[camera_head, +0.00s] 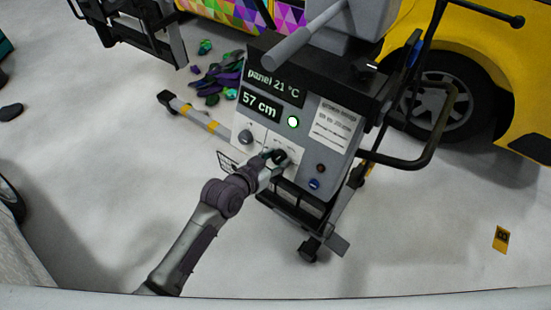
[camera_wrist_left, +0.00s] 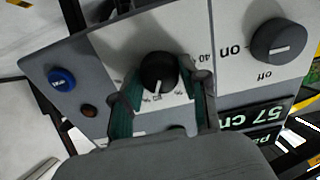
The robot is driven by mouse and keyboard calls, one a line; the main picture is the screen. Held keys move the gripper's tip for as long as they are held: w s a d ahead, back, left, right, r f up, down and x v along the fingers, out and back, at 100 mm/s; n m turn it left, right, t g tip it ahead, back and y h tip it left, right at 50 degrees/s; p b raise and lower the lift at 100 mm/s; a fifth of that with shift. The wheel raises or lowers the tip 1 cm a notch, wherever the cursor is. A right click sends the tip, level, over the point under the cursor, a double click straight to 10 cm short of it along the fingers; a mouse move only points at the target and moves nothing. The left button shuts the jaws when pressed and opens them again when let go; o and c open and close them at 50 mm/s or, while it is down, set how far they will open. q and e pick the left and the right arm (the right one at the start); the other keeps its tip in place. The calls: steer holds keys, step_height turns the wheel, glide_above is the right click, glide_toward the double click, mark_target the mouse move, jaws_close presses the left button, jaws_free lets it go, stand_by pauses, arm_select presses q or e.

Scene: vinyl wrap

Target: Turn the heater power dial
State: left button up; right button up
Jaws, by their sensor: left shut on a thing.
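The heater's grey control panel (camera_head: 305,155) faces me on a wheeled stand. My left gripper (camera_head: 276,160) reaches its lower middle and is shut on the black power dial (camera_wrist_left: 158,70), with one teal-padded finger on each side. The dial's white pointer line points down in the left wrist view, toward small scale marks partly hidden by the fingers. A "40" mark shows to its right. In the head view the gripper mostly hides this dial. A second dial (camera_wrist_left: 279,41), marked on and off, sits beside it and also shows in the head view (camera_head: 245,137). My right gripper is not in view.
The panel displays (camera_head: 270,88) read "panel 21 °C" and "57 cm", with a green light (camera_head: 293,121) lit. A blue button (camera_head: 313,183) and a dark red button (camera_head: 320,168) sit right of the gripper.

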arm_select(q)
steer(key=shift+r+n+p, duration=0.15)
steer(key=shift+n+p, duration=0.85)
steer(key=shift+n, duration=0.1)
steer(key=n+p, duration=0.1)
steer(key=n, duration=0.1)
steer(key=shift+n+p, duration=0.3)
steer(key=shift+p, duration=0.05)
steer(key=n+p, duration=0.1)
steer(key=n, duration=0.2)
steer(key=shift+p, duration=0.3)
steer(key=shift+n+p, duration=0.55)
steer(key=shift+n, duration=1.45)
steer(key=shift+f, duration=0.2)
